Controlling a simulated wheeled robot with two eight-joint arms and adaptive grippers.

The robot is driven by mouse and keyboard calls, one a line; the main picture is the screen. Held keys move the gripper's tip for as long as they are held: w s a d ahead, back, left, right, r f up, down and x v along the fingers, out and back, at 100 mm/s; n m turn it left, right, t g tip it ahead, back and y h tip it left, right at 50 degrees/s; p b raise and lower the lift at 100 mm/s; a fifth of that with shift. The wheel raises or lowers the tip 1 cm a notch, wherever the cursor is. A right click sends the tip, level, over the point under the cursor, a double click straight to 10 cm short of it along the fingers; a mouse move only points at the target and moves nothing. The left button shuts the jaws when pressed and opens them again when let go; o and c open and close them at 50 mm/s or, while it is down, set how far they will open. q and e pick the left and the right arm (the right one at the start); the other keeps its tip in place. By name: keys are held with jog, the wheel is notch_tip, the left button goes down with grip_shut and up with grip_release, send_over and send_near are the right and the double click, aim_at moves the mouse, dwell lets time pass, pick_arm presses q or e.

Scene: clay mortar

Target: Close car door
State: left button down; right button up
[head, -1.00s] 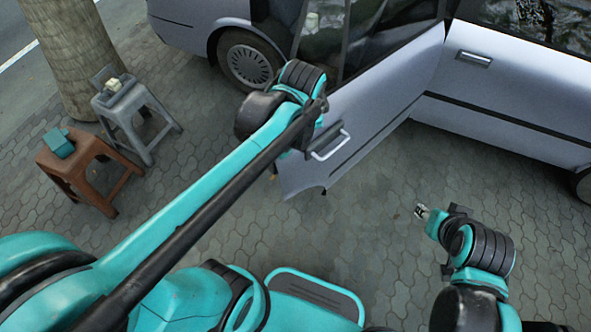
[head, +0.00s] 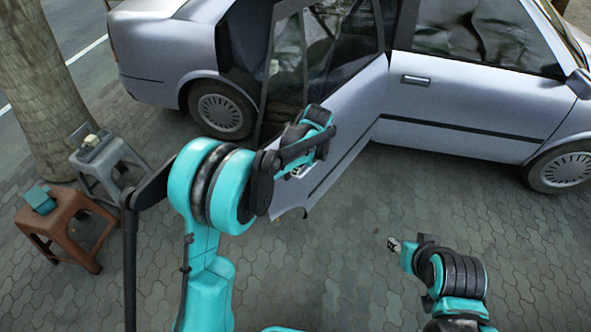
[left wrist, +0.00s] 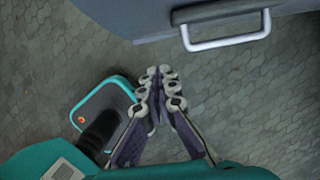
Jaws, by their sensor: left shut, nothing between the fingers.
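The silver car's rear door (head: 340,130) stands swung open, its outer face toward me. Its light pull handle shows whole in the left wrist view (left wrist: 228,32); in the head view my left wrist covers most of it. My left gripper (left wrist: 160,78) is shut and empty, below the handle in the wrist view and apart from it. In the head view its fingers are hidden behind my left arm, which reaches to the door's outer side. My right gripper (head: 394,244) hangs over the paving, away from the door; its jaws are too small to read.
The silver car (head: 465,95) stands along the back. A grey stool (head: 105,160) and a brown stool (head: 60,220), each with small items on top, stand at the left beside a tree trunk (head: 50,90). The paving (head: 340,250) near the door is clear.

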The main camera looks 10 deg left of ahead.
pick_arm(q)
jog(key=w+a+f+b, duration=0.2)
jog(key=a+f, duration=0.3)
jog(key=shift+w+f+b, duration=0.2)
jog(key=shift+f+b, duration=0.1)
jog(key=shift+b, duration=0.1)
